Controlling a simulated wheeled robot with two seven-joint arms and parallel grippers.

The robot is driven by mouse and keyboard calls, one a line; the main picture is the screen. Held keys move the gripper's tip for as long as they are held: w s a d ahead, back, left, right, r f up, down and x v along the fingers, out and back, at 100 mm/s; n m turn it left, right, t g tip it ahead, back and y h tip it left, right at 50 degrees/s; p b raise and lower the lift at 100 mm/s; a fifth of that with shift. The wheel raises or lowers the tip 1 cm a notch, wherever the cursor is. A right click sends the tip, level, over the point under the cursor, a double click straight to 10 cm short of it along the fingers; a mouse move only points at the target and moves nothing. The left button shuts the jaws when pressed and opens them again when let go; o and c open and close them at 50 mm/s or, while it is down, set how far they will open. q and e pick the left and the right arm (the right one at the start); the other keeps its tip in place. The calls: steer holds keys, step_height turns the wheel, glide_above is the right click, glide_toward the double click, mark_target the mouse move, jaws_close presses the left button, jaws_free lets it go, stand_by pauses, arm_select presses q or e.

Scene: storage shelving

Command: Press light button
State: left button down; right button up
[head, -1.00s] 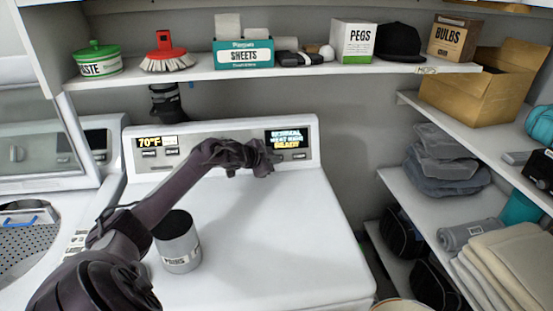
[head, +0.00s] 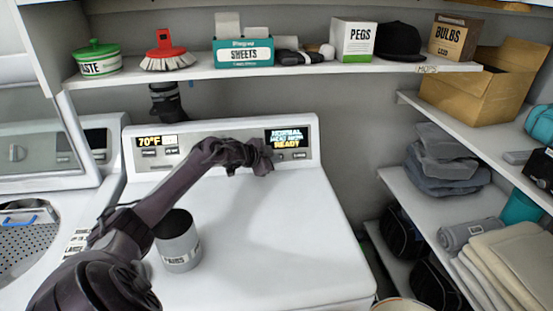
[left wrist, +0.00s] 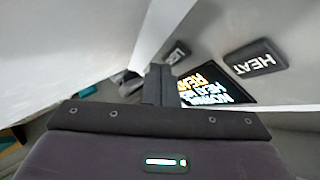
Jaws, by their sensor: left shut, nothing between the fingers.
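The white machine's control panel (head: 220,150) has a left display (head: 156,142) reading 70°F and a right display (head: 287,138) reading NORMAL, HEAT HIGH, READY. Two dark buttons (head: 160,153) sit under the left display and small buttons (head: 300,155) under the right one. I cannot read a light label on any of them. My left gripper (head: 268,168) is shut and empty, at the panel just below and left of the right display. In the left wrist view its fingertips (left wrist: 158,80) are near a small dark button (left wrist: 177,52), beside a HEAT button (left wrist: 254,60). Contact cannot be told. My right gripper is not in view.
A grey canister (head: 178,242) stands on the machine top under my left arm. A shelf (head: 210,73) above holds boxes, a brush and a cap. Side shelves (head: 400,183) with towels are at the right. The machine top is otherwise clear.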

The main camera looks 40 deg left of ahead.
arm_select(q)
steer(key=shift+w+a+f+b, duration=0.3)
steer(key=shift+w+a+b, duration=0.05)
steer(key=shift+a+b, duration=0.1)
stand_by(0.7)
steer(key=shift+d, duration=0.1)
steer(key=shift+s+d+r+p, duration=0.25)
steer(key=shift+p, duration=0.55)
steer(key=shift+s+d+r+p, duration=0.1)
steer(key=shift+s+d+p, duration=0.15)
steer(key=shift+p, duration=0.05)
